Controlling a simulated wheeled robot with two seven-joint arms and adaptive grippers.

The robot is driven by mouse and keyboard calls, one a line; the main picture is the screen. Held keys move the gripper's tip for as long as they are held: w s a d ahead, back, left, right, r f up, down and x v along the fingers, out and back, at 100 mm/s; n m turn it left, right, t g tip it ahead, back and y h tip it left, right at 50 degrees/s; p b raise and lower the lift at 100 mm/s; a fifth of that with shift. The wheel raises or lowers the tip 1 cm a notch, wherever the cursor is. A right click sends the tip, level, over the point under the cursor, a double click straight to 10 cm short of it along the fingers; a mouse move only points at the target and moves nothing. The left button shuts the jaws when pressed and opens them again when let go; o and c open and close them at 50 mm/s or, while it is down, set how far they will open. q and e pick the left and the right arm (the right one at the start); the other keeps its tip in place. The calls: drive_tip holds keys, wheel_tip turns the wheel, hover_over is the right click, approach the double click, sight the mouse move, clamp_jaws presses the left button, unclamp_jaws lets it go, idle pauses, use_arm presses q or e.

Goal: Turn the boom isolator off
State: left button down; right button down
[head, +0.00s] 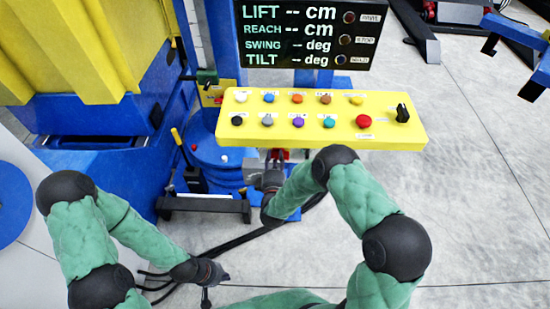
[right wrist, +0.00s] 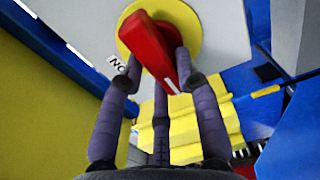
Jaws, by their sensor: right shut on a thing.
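The boom isolator has a red handle (right wrist: 152,50) on a round yellow plate (right wrist: 188,22), set on a grey box (right wrist: 222,50). A white label reading ON, seen upside down, sits at the left of the plate in the right wrist view. My right gripper (right wrist: 158,62) is shut on the red handle, its fingers on either side. In the head view my right gripper (head: 276,160) reaches below the yellow control panel, and the isolator is mostly hidden there. My left gripper (head: 206,292) hangs low, away from the isolator; its fingers are too small to judge.
The yellow control panel (head: 340,140) with several buttons and a black switch (head: 402,113) overhangs my right gripper. A display (head: 310,30) stands behind it. Blue and yellow machinery (head: 95,150) is at the left.

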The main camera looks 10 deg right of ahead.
drive_tip(key=c, duration=0.9)
unclamp_jaws()
drive_tip(key=shift+s+a, duration=0.1)
drive_tip(key=v, duration=1.1)
drive_tip(key=shift+s+a, duration=0.1)
drive_tip(key=shift+s, duration=0.25)
